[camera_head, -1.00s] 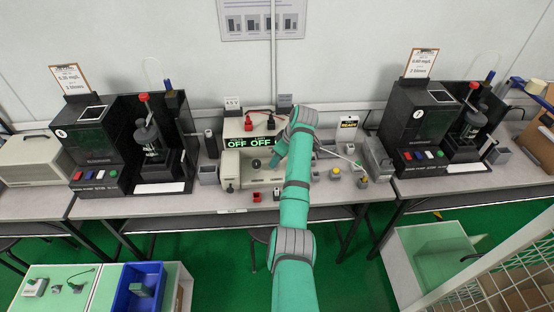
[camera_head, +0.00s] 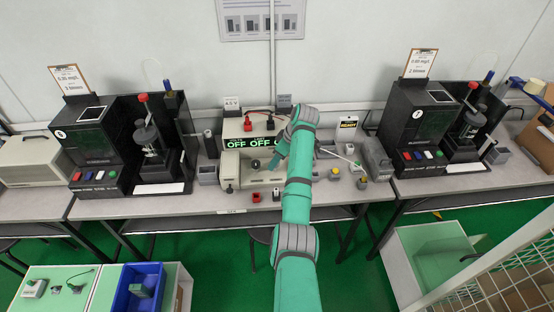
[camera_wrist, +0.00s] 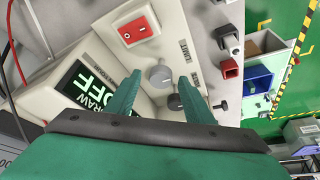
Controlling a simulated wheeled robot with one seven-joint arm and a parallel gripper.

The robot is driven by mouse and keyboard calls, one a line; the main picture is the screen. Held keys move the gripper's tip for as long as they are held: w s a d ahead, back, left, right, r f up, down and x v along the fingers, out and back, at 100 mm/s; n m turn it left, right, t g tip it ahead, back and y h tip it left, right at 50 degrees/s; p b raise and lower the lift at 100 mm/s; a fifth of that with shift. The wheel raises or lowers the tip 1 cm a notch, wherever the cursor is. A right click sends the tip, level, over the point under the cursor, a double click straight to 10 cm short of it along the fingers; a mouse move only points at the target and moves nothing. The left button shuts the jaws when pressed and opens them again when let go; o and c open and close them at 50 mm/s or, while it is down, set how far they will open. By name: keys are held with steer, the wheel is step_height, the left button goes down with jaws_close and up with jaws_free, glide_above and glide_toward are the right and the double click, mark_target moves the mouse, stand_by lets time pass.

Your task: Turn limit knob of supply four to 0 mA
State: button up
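The beige power supply (camera_head: 240,172) stands on the middle bench, with a dark display (camera_head: 250,142) showing green OFF readings. In the wrist view its front panel holds a grey knob (camera_wrist: 160,75) close to a LIMIT label, and a red rocker switch (camera_wrist: 137,30). A black knob (camera_wrist: 176,102) is beside the grey one. My gripper (camera_wrist: 160,78) is open, its two green fingers on either side of the grey knob's area; I cannot tell whether they touch it. In the head view my gripper (camera_head: 274,163) is in front of the panel, and my arm hides its right part.
Black tester stations stand left (camera_head: 90,140) and right (camera_head: 420,130) of the supply. Small yellow-topped parts (camera_head: 361,183) sit right of my arm. A blue bin (camera_head: 138,288) is at lower left.

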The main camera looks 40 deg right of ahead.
steer(key=v, duration=1)
steer(key=shift+s+r, duration=0.2)
steer(key=shift+r, duration=0.15)
steer(key=shift+d, duration=0.15)
